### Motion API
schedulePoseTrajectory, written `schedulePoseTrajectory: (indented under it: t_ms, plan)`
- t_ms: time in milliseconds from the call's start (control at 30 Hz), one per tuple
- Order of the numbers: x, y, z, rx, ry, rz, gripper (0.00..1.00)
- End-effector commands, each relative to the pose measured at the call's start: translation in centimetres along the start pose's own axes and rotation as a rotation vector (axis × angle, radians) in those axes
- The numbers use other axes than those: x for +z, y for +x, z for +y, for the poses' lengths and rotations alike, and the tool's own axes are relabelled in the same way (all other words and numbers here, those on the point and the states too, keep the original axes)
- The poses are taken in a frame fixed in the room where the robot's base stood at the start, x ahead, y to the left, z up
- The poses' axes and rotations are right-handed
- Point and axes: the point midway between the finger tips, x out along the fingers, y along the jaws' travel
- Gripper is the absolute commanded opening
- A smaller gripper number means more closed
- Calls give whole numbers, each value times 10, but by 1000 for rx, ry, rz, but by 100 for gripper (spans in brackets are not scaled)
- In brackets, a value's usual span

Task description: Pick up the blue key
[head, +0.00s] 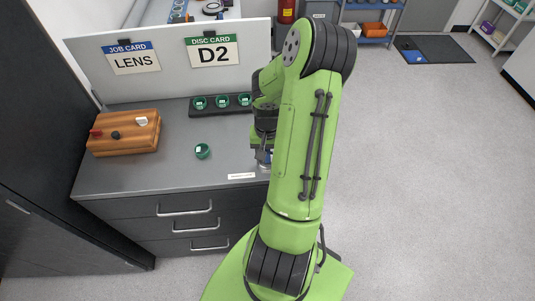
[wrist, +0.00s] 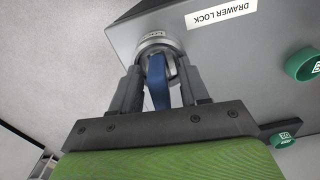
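The blue key (wrist: 159,82) shows in the wrist view, its far end at a round silver lock (wrist: 155,40) near the worktop's edge. My gripper (wrist: 160,68) has its two fingers on either side of the key. The fingers stand apart, with a visible gap to the key on the right side; contact on the left side is hard to tell. In the head view my gripper (head: 265,157) is low at the worktop's right front, mostly hidden by my arm, and the key cannot be made out clearly there.
A "DRAWER LOCK" label (wrist: 221,15) lies beside the lock. On the grey worktop (head: 150,178) are a loose green cup (head: 202,151), a dark rack (head: 208,112) of green cups and an orange-brown box (head: 125,134). A white board (head: 175,65) with two cards stands behind. Drawers (head: 185,222) are below.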

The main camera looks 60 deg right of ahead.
Motion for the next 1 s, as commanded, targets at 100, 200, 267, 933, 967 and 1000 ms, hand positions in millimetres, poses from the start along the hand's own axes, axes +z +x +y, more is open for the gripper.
schedulePoseTrajectory:
  t_ms: [100,200,267,933,967,1000]
  plan:
    - [0,0,0,0,0,0,25]
    - [0,0,0,0,0,0,10]
    - [0,0,0,0,0,0,1]
    - [-1,-85,0,1,0,4,0]
    - [-1,-90,0,2,0,4,0]
    - [-1,-95,0,1,0,3,0]
